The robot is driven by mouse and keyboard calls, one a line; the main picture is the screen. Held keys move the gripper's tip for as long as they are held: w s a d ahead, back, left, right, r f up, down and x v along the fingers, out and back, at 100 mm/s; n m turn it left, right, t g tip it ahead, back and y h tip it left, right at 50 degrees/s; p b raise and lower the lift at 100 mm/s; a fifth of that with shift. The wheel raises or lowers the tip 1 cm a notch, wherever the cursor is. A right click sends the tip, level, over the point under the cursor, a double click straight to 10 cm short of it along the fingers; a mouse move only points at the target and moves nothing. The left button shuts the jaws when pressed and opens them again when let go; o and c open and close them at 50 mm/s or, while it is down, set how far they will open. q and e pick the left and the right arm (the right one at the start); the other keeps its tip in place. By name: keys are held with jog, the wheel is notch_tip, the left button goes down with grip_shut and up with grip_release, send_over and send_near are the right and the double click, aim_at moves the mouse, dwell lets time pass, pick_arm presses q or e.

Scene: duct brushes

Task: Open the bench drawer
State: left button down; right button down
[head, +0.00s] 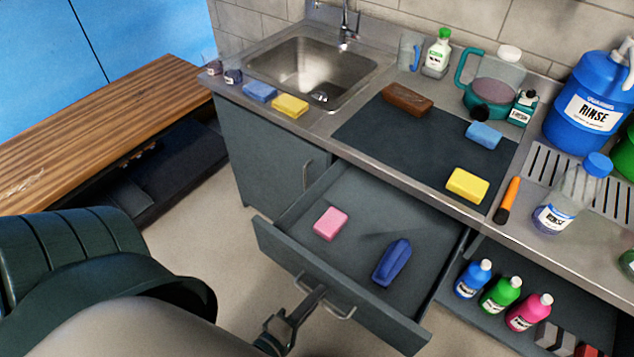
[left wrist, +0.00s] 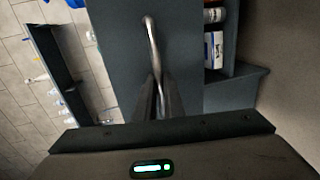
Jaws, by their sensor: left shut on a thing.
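The bench drawer (head: 370,225) is pulled out from under the counter, and its inside shows. A pink sponge (head: 331,223) and a dark blue object (head: 392,262) lie in it. My left gripper (head: 312,298) is at the front of the drawer, shut on the bar handle (head: 340,312). In the left wrist view the handle (left wrist: 152,40) stands on the grey drawer front (left wrist: 185,60), with its lower part between the fingers (left wrist: 158,100). My right gripper is in neither view.
The counter holds a sink (head: 312,72), a dark mat (head: 420,145) with sponges, and a blue rinse jug (head: 588,105). Several bottles (head: 500,294) stand on an open shelf right of the drawer. A wooden bench (head: 90,125) is at left. Floor shows between.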

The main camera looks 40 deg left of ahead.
pick_arm(q)
jog(key=c, duration=2.1)
grip_release()
